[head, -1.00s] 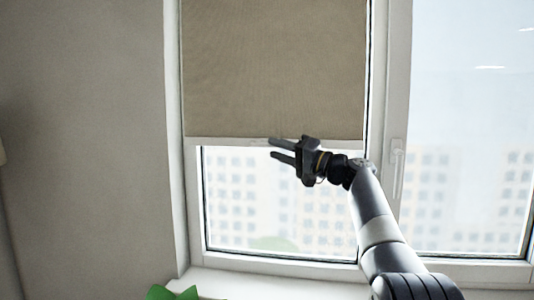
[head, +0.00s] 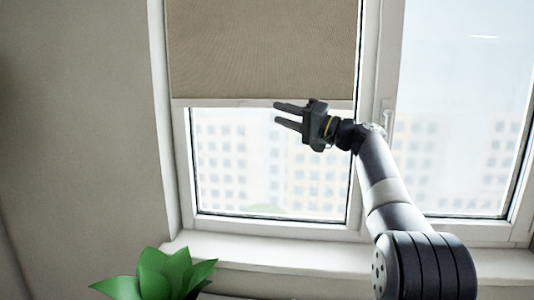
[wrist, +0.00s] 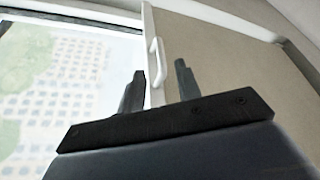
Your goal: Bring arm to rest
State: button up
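My gripper (head: 288,115) is raised in front of the window in the head view, its two fingers pointing left.
A beige roller blind (head: 262,50) covers the upper part of the left window pane. A white sill (head: 270,250) runs below the window. A green-leaved plant (head: 165,275) stands at the bottom left. A window handle (head: 387,118) is on the frame. The grey wall (head: 80,120) is bare.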

aim_at(259, 105)
jog(key=p+x, duration=0.3)
jog(key=x, duration=0.6)
jog(key=shift+a+r, duration=0.2)
jog(key=shift+r, duration=0.05)
jog(key=shift+d+r+p, duration=0.1)
jog(key=shift+p, duration=0.2)
